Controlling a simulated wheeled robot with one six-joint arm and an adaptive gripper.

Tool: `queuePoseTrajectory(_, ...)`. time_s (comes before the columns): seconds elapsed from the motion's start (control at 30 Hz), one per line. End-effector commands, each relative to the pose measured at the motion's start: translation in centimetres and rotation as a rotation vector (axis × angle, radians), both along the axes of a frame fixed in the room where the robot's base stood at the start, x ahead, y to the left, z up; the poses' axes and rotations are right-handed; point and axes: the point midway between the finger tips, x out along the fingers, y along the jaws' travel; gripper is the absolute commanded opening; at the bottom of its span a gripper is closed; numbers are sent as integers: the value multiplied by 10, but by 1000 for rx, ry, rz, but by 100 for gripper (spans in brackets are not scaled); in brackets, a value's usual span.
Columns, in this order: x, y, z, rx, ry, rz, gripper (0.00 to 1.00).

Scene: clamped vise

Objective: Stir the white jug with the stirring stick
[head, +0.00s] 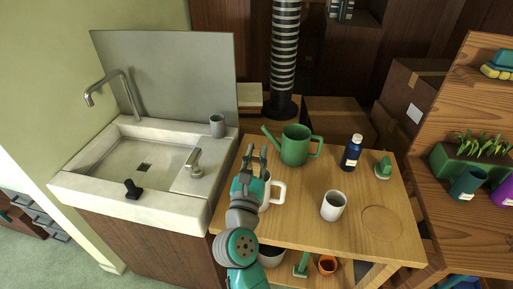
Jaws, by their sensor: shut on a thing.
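The white jug (280,190) stands on the wooden table near its left edge. Its handle points right, and my arm hides much of its body and opening. My gripper (256,153) is over the left part of the table, close to the jug in the picture. Its fingers point toward the back and are shut on a thin thing, which I take to be the stirring stick. The stick itself can hardly be made out. Whether it reaches into the jug cannot be told.
A green watering can (295,146) stands behind the jug. A white cup (333,206), a dark blue bottle (351,153) and a small green object (383,168) stand to the right. A sink (130,165) adjoins on the left.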

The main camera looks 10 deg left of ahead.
Motion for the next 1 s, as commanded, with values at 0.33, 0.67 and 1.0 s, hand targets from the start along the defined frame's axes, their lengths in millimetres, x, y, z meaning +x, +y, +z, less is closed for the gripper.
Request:
queuePoseTrajectory(0.33,0,0,-24,-1,1,-1,0)
queuePoseTrajectory(0.67,0,0,-46,-2,1,-1,0)
queuePoseTrajectory(1.0,0,0,-59,-1,0,0,0)
